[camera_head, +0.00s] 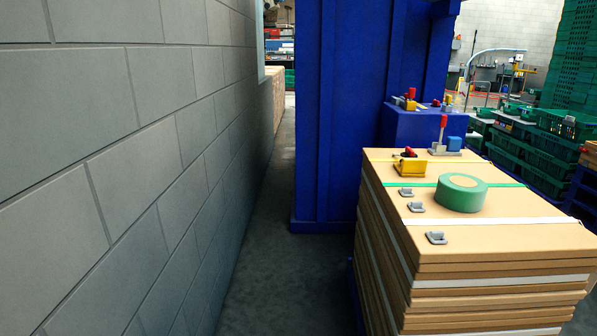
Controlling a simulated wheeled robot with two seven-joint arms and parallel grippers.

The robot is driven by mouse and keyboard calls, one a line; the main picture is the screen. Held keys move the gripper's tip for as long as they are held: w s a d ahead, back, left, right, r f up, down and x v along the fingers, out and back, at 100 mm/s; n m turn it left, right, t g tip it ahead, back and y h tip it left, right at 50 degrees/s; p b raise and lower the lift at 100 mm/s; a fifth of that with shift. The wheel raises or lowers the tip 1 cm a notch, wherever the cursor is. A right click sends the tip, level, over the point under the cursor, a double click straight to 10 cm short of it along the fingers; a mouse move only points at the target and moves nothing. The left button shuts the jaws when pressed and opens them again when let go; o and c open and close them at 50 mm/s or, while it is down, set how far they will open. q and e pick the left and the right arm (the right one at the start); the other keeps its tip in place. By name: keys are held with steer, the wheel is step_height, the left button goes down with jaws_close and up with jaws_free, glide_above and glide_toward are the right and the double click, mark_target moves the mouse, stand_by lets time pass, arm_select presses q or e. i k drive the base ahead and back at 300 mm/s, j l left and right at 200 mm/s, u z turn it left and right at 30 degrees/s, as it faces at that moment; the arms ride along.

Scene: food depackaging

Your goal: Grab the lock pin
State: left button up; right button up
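I cannot make out for certain which thing is the lock pin. An upright red-handled tool (443,133) with a grey base and a blue block (454,143) beside it stands at the back of a strapped stack of flat cardboard (520,238). A yellow and red device (409,164) sits on the stack's back left part. Several small grey buckles (436,238) lie along the stack's left side. Neither of my grippers is in view.
A green tape roll (461,193) lies on the stack. A tall blue structure (350,110) stands behind it, with a lower blue block (410,128) carrying small tools. A grey block wall (120,170) runs along the left. Clear floor (275,265) lies between. Green crates (520,155) stand at right.

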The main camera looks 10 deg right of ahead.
mark_target(412, 91)
steer(key=i+j+z, duration=0.1)
steer(key=i+z, duration=0.25)
steer(key=i, duration=0.15)
steer(key=i+j+z, duration=0.3)
steer(key=i, duration=0.2)
steer(key=i+j+z, duration=0.35)
steer(key=i, duration=0.15)
